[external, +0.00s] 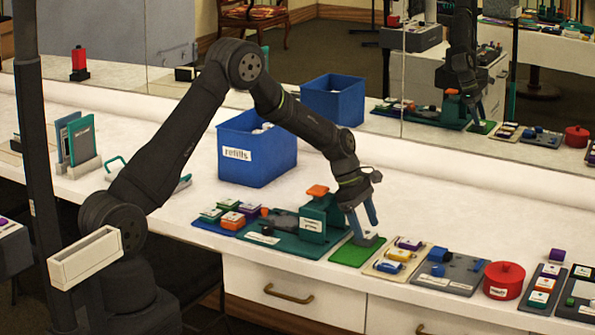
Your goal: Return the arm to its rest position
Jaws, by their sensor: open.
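My arm reaches from its base at the lower left across the white counter. My gripper (366,226) points down over a green mat (347,256) near the counter's front edge. Its bluish fingers are open. A small grey block (369,240) lies on the mat right at the fingertips. I cannot tell whether the fingers touch it or stand around it.
A teal press with an orange top (318,191) stands just left of my gripper. A blue "refills" bin (262,158) is behind. Trays with small blocks (398,258) and a red round pot (503,280) line the right front. A mirror backs the counter.

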